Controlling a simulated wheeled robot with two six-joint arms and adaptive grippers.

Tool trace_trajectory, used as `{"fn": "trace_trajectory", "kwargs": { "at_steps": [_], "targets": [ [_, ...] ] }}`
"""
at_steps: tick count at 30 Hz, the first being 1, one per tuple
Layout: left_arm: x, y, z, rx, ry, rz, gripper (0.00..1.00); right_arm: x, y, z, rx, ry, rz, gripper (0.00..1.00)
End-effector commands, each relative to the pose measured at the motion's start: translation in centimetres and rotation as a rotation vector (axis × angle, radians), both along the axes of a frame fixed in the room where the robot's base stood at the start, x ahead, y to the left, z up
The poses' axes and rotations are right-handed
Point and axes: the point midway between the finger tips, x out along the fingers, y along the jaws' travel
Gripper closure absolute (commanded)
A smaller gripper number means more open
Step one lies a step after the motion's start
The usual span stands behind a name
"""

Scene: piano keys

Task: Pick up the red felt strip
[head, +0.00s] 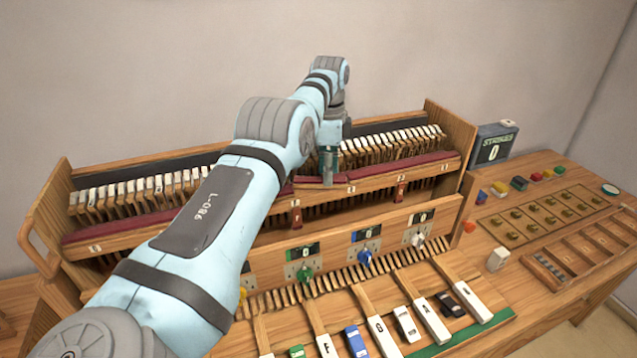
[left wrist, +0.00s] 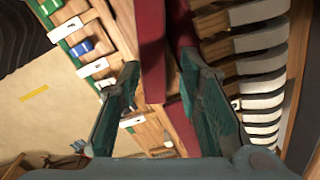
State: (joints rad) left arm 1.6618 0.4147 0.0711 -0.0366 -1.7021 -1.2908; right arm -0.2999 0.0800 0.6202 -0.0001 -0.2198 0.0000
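A short dark red felt strip (head: 318,181) lies near the middle of the keyboard's long red-covered rail (head: 400,170) in the head view. In the left wrist view the strip (left wrist: 151,50) runs down from the top edge and ends between my left gripper's fingers. My left gripper (head: 328,176) is over the rail and points down. In the left wrist view its fingers (left wrist: 159,63) are apart, one on each side of the strip. I cannot tell whether they touch it. My left arm hides part of the rail. My right gripper is not in view.
White hammers (head: 380,148) stand in a row behind the rail. Lettered keys (head: 377,325) and a panel with small displays (head: 366,235) are in front. A strikes counter (head: 494,149) and a wooden tray with brass pieces (head: 540,215) are on the table at right.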

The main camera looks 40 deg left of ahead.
Motion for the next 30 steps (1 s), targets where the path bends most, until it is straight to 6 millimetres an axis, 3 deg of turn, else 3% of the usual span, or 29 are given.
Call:
{"fn": "trace_trajectory", "kwargs": {
  "at_steps": [1, 5, 22, 26, 30],
  "targets": [
    [0.0, 0.0, 0.0, 0.0, 0.0, 0.0, 0.81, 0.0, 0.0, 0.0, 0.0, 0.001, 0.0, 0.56],
    [0.0, 0.0, 0.0, -0.001, 0.001, 0.0, 0.99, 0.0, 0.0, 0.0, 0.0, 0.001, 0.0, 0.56],
    [-0.2, 0.0, 0.3, -0.003, 0.007, 0.001, 1.0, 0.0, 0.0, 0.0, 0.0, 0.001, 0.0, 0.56],
    [-1.0, 0.0, 1.5, -0.012, 0.027, 0.004, 1.0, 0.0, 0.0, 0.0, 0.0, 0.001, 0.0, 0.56],
    [-1.6, 0.1, 4.4, -0.011, 0.024, 0.008, 1.0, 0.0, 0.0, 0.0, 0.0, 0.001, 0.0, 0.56]
  ]
}}
